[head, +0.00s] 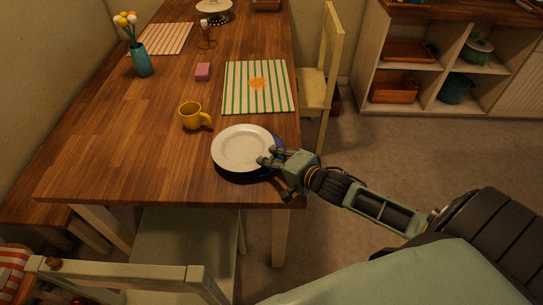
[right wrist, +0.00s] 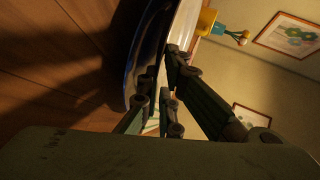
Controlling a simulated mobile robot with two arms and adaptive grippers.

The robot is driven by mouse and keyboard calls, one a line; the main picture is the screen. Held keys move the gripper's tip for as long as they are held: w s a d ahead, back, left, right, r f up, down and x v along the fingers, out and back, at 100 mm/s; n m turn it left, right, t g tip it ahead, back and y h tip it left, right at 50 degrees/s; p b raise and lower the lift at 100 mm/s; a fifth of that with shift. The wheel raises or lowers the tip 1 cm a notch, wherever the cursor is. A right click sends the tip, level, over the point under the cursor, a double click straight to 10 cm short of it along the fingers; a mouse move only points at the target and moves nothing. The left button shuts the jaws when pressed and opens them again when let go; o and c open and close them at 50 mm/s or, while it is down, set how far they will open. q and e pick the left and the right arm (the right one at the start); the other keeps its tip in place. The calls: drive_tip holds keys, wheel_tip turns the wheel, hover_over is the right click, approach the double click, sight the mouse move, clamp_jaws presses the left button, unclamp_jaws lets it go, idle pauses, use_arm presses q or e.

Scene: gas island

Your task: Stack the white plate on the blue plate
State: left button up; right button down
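The white plate (head: 243,147) is near the front right corner of the wooden table. It lies over the dark blue plate (head: 278,144), whose rim shows at the right. My right gripper (head: 271,161) is at the white plate's right front edge, with fingers over the rim. In the right wrist view, the blue plate (right wrist: 146,50) is on the table side and the white plate (right wrist: 182,28) is close above it. The fingers (right wrist: 163,80) are around the edge of the white plate; whether they press on it is unclear. My left gripper is not in view.
A yellow mug (head: 191,116) stands behind and left of the plates. Chairs stand at the right (head: 318,85) and front (head: 120,273). The left front tabletop is clear.

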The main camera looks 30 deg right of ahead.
drive_tip(key=c, duration=2)
unclamp_jaws()
drive_tip(key=shift+s+r, duration=0.15)
drive_tip(key=shift+r, duration=0.2)
drive_tip(key=v, duration=1.1)
drive_tip(key=shift+s+d+r+p, duration=0.15)
drive_tip(key=shift+s+r+p, duration=0.05)
drive_tip(key=shift+s+p, duration=0.15)
